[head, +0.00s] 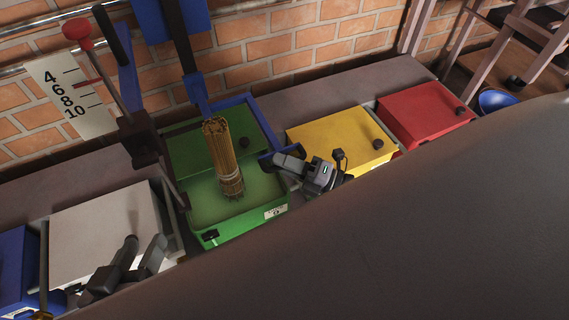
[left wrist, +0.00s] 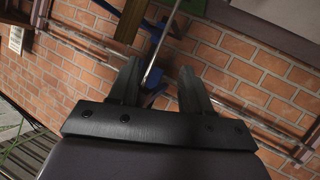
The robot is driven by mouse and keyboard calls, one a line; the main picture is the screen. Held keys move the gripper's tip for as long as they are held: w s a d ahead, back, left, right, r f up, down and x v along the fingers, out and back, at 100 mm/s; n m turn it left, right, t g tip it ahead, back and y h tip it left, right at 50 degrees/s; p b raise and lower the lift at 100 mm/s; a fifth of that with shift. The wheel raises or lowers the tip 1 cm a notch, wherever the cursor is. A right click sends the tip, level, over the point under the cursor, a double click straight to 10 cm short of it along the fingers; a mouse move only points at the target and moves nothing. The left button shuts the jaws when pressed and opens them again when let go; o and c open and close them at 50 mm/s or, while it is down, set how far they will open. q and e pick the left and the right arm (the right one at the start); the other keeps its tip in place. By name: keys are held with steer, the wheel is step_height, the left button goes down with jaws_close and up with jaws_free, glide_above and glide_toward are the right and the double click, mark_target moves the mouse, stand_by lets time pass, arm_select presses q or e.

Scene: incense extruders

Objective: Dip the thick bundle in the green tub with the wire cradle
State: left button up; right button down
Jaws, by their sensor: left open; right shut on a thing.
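The thick bundle (head: 219,145) of brown sticks stands nearly upright, slightly tilted, with its lower end at the pale green surface inside the green tub (head: 243,231). Pale wire loops of the cradle (head: 231,184) show around its lower part; whether its end is under the surface is hard to tell. My right gripper (head: 272,160) is at the tub's right edge, shut on a blue bar (head: 265,157) of the blue frame. My left gripper (head: 146,245) is open and empty over the pale grey lid, left of the tub; its spread fingers show in the left wrist view (left wrist: 158,85).
A lever with a red knob (head: 76,29) and a numbered scale board (head: 70,96) stand left of the tub. A pale grey box (head: 100,225) is at left. Yellow (head: 335,140) and red (head: 425,108) boxes are at right. A brick wall is behind.

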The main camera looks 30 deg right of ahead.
step_height(320, 180, up, 2)
steer(key=shift+r+p, duration=0.15)
steer(key=shift+p, duration=0.45)
step_height(320, 180, up, 5)
steer(key=p, duration=0.4)
steer(key=shift+f, duration=0.2)
step_height(320, 180, up, 2)
steer(key=shift+r+p, duration=0.15)
steer(key=shift+p, duration=0.7)
steer(key=shift+r+p, duration=0.35)
steer(key=shift+r, duration=0.05)
arm_select(q)
steer(key=a+y, duration=0.1)
steer(key=s+a+y, duration=0.1)
steer(key=a, duration=0.1)
steer(key=s+a+y, duration=0.1)
steer(key=a, duration=0.1)
steer(key=shift+s+a+r+g, duration=0.2)
steer(key=shift+r+g, duration=0.1)
steer(key=shift+g, duration=0.1)
steer(key=shift+w, duration=0.1)
arm_select(e)
steer(key=c, duration=1.1)
jaws_free()
steer(key=shift+f, duration=0.1)
